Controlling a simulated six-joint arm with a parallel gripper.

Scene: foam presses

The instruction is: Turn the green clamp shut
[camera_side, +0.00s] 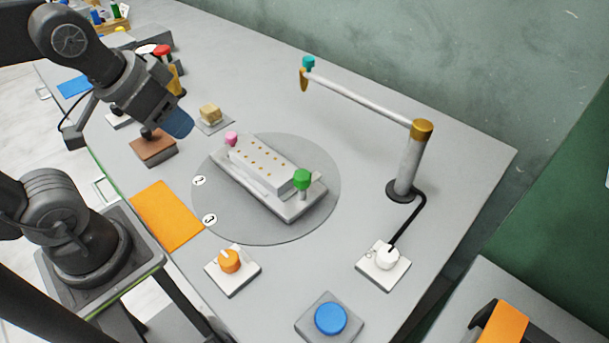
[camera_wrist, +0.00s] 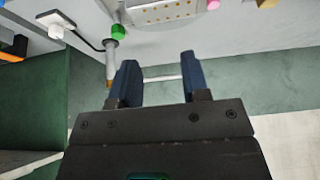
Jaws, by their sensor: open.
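The green clamp (camera_side: 302,178) is a green knob standing at the near right end of a pale block (camera_side: 262,165) with gold dots. It also shows in the wrist view (camera_wrist: 118,32), beyond and left of my fingers. A pink knob (camera_side: 232,137) stands at the block's other end. The block rests on a round grey plate (camera_side: 225,218). My gripper (camera_side: 178,124) is up at the left in the side view, well apart from the green clamp. In the wrist view its two blue fingers (camera_wrist: 158,68) are spread with nothing between them.
A grey post with a gold cap (camera_side: 421,129) carries a horizontal bar above the table behind the plate. An orange knob (camera_side: 229,261), a blue button (camera_side: 331,318) and a white knob (camera_side: 387,256) stand nearer. A brown block (camera_side: 153,147) lies below my gripper.

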